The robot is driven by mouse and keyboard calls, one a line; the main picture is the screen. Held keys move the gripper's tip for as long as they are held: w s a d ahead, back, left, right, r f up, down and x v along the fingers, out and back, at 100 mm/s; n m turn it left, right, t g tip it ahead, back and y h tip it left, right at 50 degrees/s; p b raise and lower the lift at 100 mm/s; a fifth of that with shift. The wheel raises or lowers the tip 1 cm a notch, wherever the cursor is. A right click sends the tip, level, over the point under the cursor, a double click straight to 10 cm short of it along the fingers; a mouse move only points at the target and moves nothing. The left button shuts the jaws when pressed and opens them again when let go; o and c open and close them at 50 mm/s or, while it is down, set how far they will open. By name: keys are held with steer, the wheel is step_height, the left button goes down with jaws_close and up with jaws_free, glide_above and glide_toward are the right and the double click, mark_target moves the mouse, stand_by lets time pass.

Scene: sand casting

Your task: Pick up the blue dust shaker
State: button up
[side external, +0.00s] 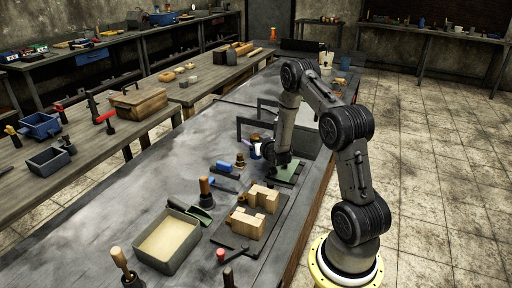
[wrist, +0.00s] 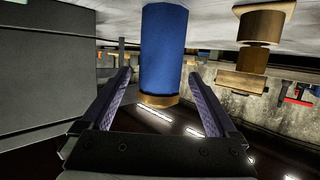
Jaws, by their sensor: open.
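The blue dust shaker (wrist: 163,48) is a blue cylinder with a brass-coloured end, seen in the wrist view, where the scene appears upside down. It seems to stand upright on the table. My gripper (wrist: 160,75) is open, with one finger on each side of the shaker's outline. I cannot tell how far the shaker is between the fingers; no contact is visible. In the side external view my gripper (side external: 264,152) is low over the table, and the shaker (side external: 256,151) shows only as a small blue patch beside it, partly hidden.
A wood-and-brass piece (wrist: 256,45) stands close to the shaker; it also shows in the side view (side external: 240,161). A grey box-like block (wrist: 55,75) fills the wrist view's left. A sand-filled tray (side external: 197,246) and wooden pattern blocks (side external: 247,223) are nearer the camera.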

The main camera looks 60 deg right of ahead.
mark_target(256, 135)
steer(key=shift+w+d, duration=0.2)
jaws_close()
stand_by(0.4)
steer(key=shift+r, duration=0.15)
steer(key=shift+r, duration=0.25)
step_height(256, 135, up, 2)
steer(key=shift+r, duration=0.1)
steer(key=s+a+r, duration=0.9)
steer(key=s+r, duration=0.1)
steer(key=shift+a, duration=0.35)
steer(key=shift+s, duration=0.1)
